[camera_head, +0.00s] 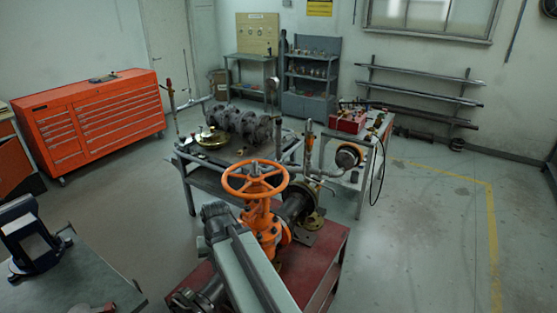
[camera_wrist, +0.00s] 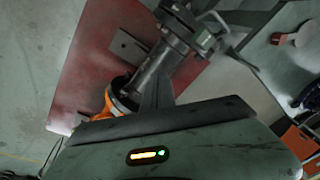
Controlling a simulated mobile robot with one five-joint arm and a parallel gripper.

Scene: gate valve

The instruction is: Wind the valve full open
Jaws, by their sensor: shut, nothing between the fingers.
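The orange handwheel (camera_head: 255,178) tops the orange gate valve (camera_head: 264,222) in the middle of the head view. It lies roughly level, with its spokes and hub showing. In the wrist view only a small orange part of the valve (camera_wrist: 119,98) shows, partly covered by my gripper housing. My gripper (camera_wrist: 157,80) appears there as shut, narrow grey fingers with nothing held, in front of a grey pipe. In the head view my arm rises from the bottom to an elbow left of the valve; the fingertips are hidden there.
The valve stands on a red bench (camera_head: 327,262) with flanged pipework (camera_head: 298,203) behind it. A workbench (camera_head: 185,150) with machine parts stands farther back. A grey table (camera_head: 75,285) is at lower left, and an orange tool cabinet (camera_head: 95,118) behind. Floor at right is clear.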

